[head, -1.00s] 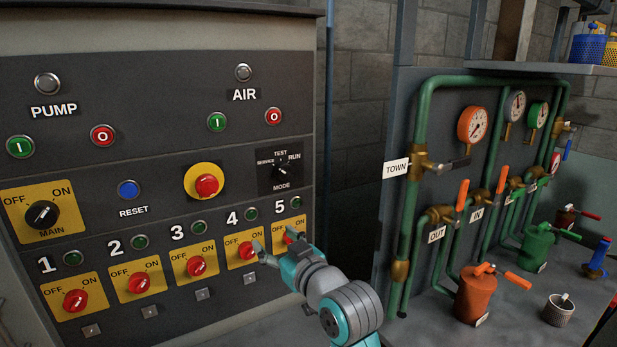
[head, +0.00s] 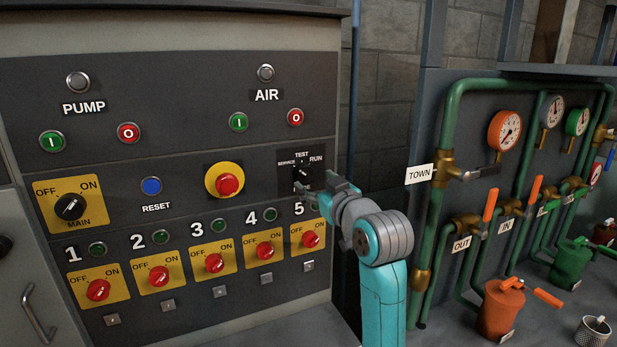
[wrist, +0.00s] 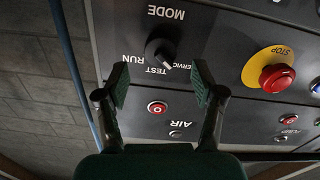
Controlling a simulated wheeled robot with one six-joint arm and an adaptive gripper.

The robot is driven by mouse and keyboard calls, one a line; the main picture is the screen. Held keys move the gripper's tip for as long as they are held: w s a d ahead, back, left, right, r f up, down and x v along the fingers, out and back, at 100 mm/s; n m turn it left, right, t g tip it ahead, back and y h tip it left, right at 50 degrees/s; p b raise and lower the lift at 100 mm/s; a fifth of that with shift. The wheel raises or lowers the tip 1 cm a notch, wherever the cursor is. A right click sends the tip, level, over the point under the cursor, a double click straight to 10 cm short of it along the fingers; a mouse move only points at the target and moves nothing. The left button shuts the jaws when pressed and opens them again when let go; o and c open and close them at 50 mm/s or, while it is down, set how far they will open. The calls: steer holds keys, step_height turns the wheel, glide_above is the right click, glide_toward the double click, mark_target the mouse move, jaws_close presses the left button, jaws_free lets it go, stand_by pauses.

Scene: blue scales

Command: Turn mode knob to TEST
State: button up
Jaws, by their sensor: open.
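The mode knob (head: 302,172) is a small black knob on the dark panel at the upper right of the cabinet. In the wrist view the knob (wrist: 160,51) appears upside down, with RUN, TEST and SERVICE around it. Its white mark seems to point between TEST and SERVICE; the exact setting is hard to tell. My gripper (head: 319,184) is in front of the lower part of the knob plate and partly covers the MODE label. In the wrist view my gripper (wrist: 161,83) is open and empty, its fingers on either side of the knob's line, apart from it.
A red stop button (head: 229,185) on a yellow disc is left of the knob. The red AIR button (head: 295,117) sits above it. The red switch 5 (head: 311,240) is below my gripper. Green pipes (head: 448,130) stand to the right.

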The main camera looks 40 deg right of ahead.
mark_target(308, 177)
steer(key=shift+x, duration=2.4)
steer(key=c, duration=1.1)
steer(key=shift+c, duration=0.2)
steer(key=shift+m, duration=0.3)
steer(key=m, duration=0.4)
steer(key=shift+m, duration=2.5)
